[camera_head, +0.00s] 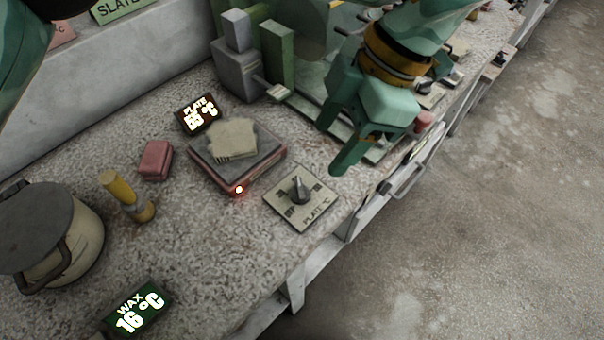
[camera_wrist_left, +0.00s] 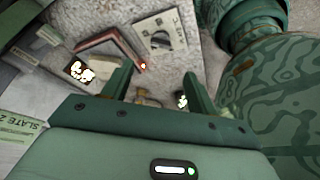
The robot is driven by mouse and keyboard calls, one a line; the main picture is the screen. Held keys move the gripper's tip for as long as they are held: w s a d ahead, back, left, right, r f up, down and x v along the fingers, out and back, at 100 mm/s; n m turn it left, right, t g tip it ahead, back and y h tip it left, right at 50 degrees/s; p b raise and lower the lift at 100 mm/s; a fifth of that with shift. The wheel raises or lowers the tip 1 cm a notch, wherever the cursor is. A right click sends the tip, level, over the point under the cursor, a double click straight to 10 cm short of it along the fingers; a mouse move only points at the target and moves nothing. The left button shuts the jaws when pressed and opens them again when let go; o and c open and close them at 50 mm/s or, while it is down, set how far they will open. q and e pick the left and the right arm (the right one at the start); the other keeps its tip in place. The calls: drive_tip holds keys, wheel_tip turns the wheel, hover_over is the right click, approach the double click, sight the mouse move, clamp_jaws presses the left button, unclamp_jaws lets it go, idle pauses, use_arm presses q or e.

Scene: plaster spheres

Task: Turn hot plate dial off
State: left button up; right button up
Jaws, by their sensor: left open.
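The dial (camera_head: 299,191) is a dark knob on a square plate marked "PLATE °C", near the counter's front edge. Its pointer faces the plate's upper side, away from the OFF mark at lower left. The dial also shows at the top of the left wrist view (camera_wrist_left: 161,40). The hot plate (camera_head: 268,165) lies left of it with its red light lit. The plate display (camera_head: 198,114) reads 55 °C. My left gripper (camera_head: 331,147) is open and empty, up and to the right of the dial, apart from it. Its fingers also show in the left wrist view (camera_wrist_left: 158,74). My right gripper is not seen.
A pale block (camera_head: 232,138) sits on the hot plate. A red block (camera_head: 155,160), yellow-handled tool (camera_head: 118,188), lidded pot (camera_head: 75,245) and wax display (camera_head: 138,308) reading 16 °C stand left. Grey and green blocks (camera_head: 237,70) stand behind. Open floor (camera_head: 480,220) lies right.

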sight(300, 187)
use_arm(q)
drive_tip(key=b+x, duration=0.2)
drive_tip(key=x, duration=0.7)
drive_tip(key=shift+f+b, duration=0.25)
drive_tip(key=shift+b, duration=0.05)
drive_tip(key=shift+a+f, duration=0.1)
drive_tip(key=shift+f, duration=0.25)
drive_tip(key=c, duration=1)
